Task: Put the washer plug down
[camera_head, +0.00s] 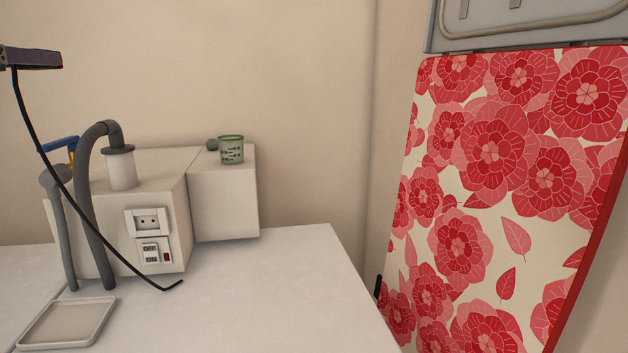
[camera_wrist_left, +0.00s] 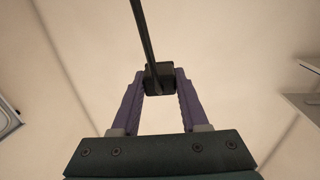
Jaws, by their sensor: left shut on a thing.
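The washer plug (camera_wrist_left: 158,79) is a small black block between the purple fingertips in the left wrist view. My left gripper (camera_wrist_left: 159,82) is shut on it. Its dark cable (camera_wrist_left: 144,35) runs up the picture. In the head view, purple finger parts of my left gripper (camera_head: 33,58) show high at the left edge, above the counter. The plug is hard to make out there. The cable (camera_head: 50,165) hangs down from the gripper, crosses in front of the white box unit and ends near the counter. My right gripper is not in view.
The white unit (camera_head: 140,252) has a socket plate (camera_head: 148,221), an OFF/ON switch (camera_head: 150,252) and grey hoses (camera_head: 88,215). A green-rimmed cup (camera_head: 231,150) stands on its right part. A shallow tray (camera_head: 70,323) lies front left. The counter (camera_head: 290,290) is clear at the right.

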